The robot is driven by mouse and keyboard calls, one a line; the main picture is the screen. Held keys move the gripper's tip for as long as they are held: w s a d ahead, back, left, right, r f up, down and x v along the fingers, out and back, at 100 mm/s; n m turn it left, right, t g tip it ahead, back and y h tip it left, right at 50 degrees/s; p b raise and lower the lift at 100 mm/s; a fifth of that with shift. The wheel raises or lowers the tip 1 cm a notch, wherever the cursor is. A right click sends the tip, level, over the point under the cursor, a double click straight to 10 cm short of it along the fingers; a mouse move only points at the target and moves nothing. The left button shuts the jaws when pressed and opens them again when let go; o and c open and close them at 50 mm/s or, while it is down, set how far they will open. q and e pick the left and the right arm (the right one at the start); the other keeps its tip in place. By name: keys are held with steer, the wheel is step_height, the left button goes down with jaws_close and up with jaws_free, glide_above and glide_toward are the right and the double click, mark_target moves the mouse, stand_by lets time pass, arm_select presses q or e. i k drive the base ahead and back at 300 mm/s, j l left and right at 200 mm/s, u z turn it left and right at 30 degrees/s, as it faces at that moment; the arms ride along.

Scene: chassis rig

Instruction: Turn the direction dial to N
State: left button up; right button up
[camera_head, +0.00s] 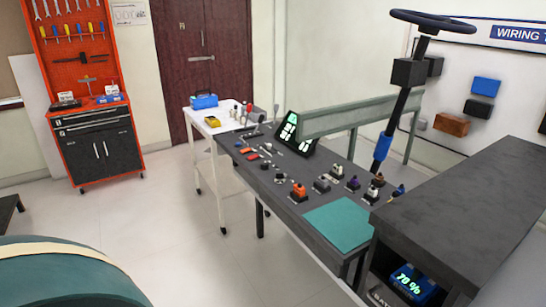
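Several small controls stand on the dark workbench (258,182). They include an orange-topped one (299,191), a grey one (321,186), and several dark-based ones with white, purple or brown tops (352,184). They are too small to tell which, if any, is the direction dial, and no N mark can be read. A tilted panel with lit green-white tiles (288,132) stands at the bench's far side. Neither my left nor my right gripper is in view.
A green mat (340,224) covers the bench's near end. A grey rail (345,116) and steering column (398,105) stand behind. A white cart (203,141) and red tool cabinet (100,148) are farther back. The left floor is largely clear.

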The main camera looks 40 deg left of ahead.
mark_target(264, 166)
steer(key=i+j+z, duration=0.2)
steer(key=j+z, duration=0.15)
steer(key=j, duration=0.65)
steer(key=i+j+z, duration=0.1)
steer(key=j+z, duration=0.25)
steer(key=j, duration=0.7)
steer(key=j+z, duration=0.35)
steer(key=j, duration=0.7)
steer(key=k, duration=0.05)
